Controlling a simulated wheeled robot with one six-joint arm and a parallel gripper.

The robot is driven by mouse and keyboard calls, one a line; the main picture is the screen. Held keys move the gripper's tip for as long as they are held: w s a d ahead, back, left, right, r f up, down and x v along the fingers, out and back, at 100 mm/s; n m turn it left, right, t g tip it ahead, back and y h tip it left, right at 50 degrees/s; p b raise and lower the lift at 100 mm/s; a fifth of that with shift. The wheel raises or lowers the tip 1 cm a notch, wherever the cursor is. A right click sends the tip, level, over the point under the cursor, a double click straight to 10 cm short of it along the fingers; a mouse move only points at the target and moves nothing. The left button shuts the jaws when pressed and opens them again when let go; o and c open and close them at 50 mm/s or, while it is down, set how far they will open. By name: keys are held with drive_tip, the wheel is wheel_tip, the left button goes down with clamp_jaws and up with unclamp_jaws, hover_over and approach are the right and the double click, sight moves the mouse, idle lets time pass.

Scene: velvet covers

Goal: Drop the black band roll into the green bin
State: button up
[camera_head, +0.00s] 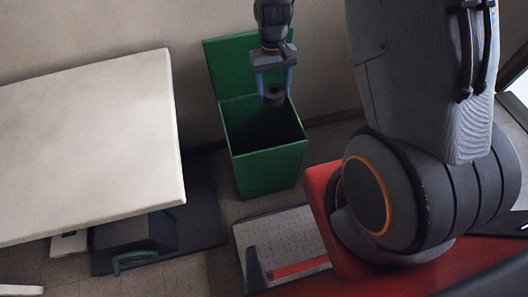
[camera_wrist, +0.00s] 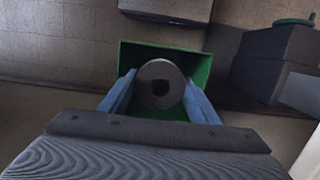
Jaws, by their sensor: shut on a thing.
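The black band roll (camera_head: 274,94) is a dark ring with a round hole. My gripper (camera_head: 274,88) is shut on it, with one blue finger on each side. The roll also shows in the wrist view (camera_wrist: 160,70), held between the blue fingers. The green bin (camera_head: 268,168) stands on the floor with its lid tilted up at the back. In the head view the roll appears over the bin's opening, toward the back. In the wrist view the bin (camera_wrist: 199,68) lies behind the roll, its inside partly hidden by the roll and fingers.
A white table (camera_head: 90,140) stands at the left. A dark box with a green handle (camera_head: 135,258) sits under its edge. A grey plate with a red bar (camera_head: 283,250) lies in front of the bin. A wall is behind the bin.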

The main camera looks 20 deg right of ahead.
drive_tip(key=w+f+b, duration=0.4)
drive_tip(key=f+b, duration=0.2)
drive_tip(key=f, duration=0.5)
drive_tip(key=w+f+b, duration=0.4)
drive_tip(key=f+b, duration=0.3)
drive_tip(key=f, duration=0.4)
drive_tip(key=shift+w+a+f, duration=0.15)
drive_tip(key=shift+w+f, duration=0.1)
drive_tip(key=shift+f, duration=0.05)
drive_tip(key=o, duration=1.1)
drive_tip(key=shift+o, duration=0.2)
wheel_tip(320, 180, up, 8)
drive_tip(key=w, duration=0.1)
drive_tip(key=shift+f, duration=0.15)
drive_tip(key=shift+w, duration=0.1)
